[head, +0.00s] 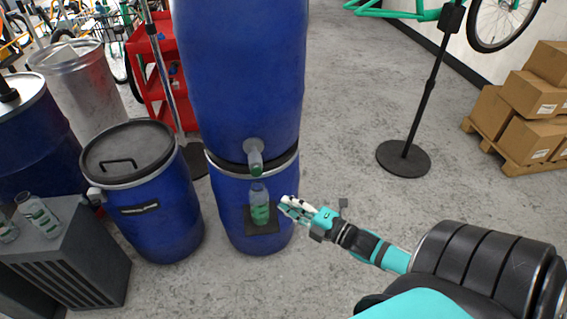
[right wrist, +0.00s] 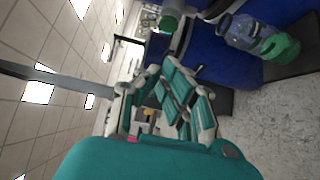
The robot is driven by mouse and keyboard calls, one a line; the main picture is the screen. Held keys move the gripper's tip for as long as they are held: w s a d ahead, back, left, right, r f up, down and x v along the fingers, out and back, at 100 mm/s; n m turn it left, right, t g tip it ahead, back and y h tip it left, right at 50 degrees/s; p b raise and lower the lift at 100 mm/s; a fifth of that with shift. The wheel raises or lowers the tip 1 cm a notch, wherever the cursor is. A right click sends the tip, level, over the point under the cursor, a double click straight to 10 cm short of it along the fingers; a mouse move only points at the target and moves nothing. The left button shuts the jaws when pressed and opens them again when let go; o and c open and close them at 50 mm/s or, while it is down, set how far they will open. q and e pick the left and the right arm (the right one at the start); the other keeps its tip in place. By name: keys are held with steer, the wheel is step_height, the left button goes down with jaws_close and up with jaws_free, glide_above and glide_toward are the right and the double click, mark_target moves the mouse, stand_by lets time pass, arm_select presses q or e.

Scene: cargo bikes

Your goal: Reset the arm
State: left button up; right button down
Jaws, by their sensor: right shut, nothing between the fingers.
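My right gripper (head: 292,206) is at the middle of the head view, just right of a clear bottle with green contents (head: 259,206). The fingers look closed and hold nothing. The bottle stands upright on a small dark ledge (head: 264,228) in front of the lower blue barrel, under the spout (head: 254,160) of the upper blue barrel. In the right wrist view the gripper's teal and grey fingers (right wrist: 170,105) show with the bottle (right wrist: 262,40) at the upper right, apart from them. My left gripper is not in view.
Blue barrels (head: 155,215) stand at the left, beside a grey crate-like stand (head: 70,270) with bottles (head: 38,215). A black stand base (head: 403,158) and cardboard boxes (head: 530,95) on a pallet are at the right. The floor between is clear.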

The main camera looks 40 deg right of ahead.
stand_by(0.5)
steer(key=s+f+m+g+h+p, duration=0.1)
steer(key=s+f+m+g+h, duration=0.4)
steer(key=f, duration=0.9)
steer(key=s+f+m+g+p, duration=0.25)
steer(key=s+f+m, duration=0.45)
steer(key=f, duration=0.8)
steer(key=s+a+f+m+g, duration=0.3)
steer(key=s+a+f, duration=0.3)
steer(key=s, duration=0.6)
steer(key=s+a+f+m+g+p, duration=0.1)
steer(key=s+a+f+m+g, duration=0.2)
steer(key=s, duration=0.9)
steer(key=a+f+g, duration=0.3)
steer(key=f, duration=0.1)
steer(key=shift+a+f+y, duration=0.15)
steer(key=shift+f+y, duration=0.15)
steer(key=shift+f, duration=0.1)
